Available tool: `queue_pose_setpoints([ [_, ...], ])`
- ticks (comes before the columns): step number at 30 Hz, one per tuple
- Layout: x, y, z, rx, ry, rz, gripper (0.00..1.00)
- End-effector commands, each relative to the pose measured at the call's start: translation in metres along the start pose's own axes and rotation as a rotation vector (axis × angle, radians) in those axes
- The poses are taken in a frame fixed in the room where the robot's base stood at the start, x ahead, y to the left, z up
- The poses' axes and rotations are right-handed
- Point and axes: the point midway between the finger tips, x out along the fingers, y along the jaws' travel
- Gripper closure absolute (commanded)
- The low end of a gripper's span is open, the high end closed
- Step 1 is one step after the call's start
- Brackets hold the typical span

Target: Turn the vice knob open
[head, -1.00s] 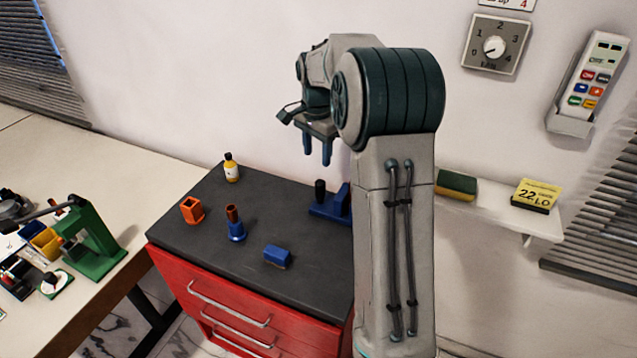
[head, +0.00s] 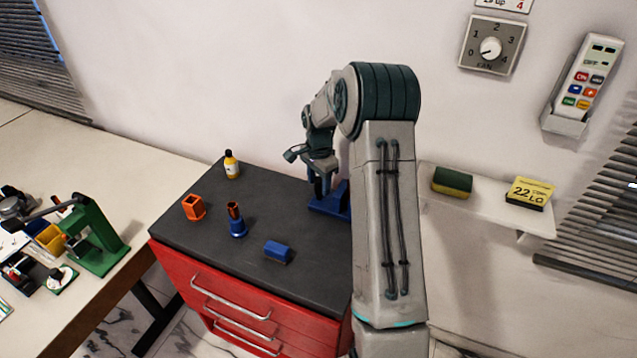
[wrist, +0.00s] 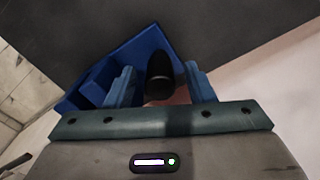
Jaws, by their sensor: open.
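The blue vice (head: 326,205) sits on the dark top of the red cabinet, partly hidden behind my arm in the head view. In the wrist view the vice (wrist: 88,88) lies beyond my fingers, and its black knob (wrist: 159,76) stands between them. My gripper (head: 321,186) is over the vice, pointing down. It is open, with one blue finger on each side of the knob (wrist: 160,88). Gaps show between the knob and both fingers. In the head view the knob is hidden by my gripper.
On the cabinet top (head: 190,238) stand a yellow bottle (head: 232,166), an orange square holder (head: 194,207), a blue-and-orange piece (head: 237,222) and a blue block (head: 278,251). The wall is close behind. A shelf (head: 480,204) holds a sponge (head: 452,181) at right.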

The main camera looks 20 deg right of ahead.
Motion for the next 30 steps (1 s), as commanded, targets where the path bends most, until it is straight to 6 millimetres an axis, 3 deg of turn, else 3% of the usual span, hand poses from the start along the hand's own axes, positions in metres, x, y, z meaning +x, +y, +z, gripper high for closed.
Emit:
queue_pose_setpoints([
  [6,0.014,0.0,0.0,-0.001,0.0,0.0,0.51],
  [14,0.015,0.0,0.0,-0.001,0.0,0.0,0.51],
  [18,0.015,0.0,0.0,-0.001,0.0,0.0,0.9],
  [19,0.015,0.0,0.0,-0.001,0.0,0.0,0.96],
  [30,0.015,0.0,0.0,-0.043,0.001,-0.002,0.96],
])
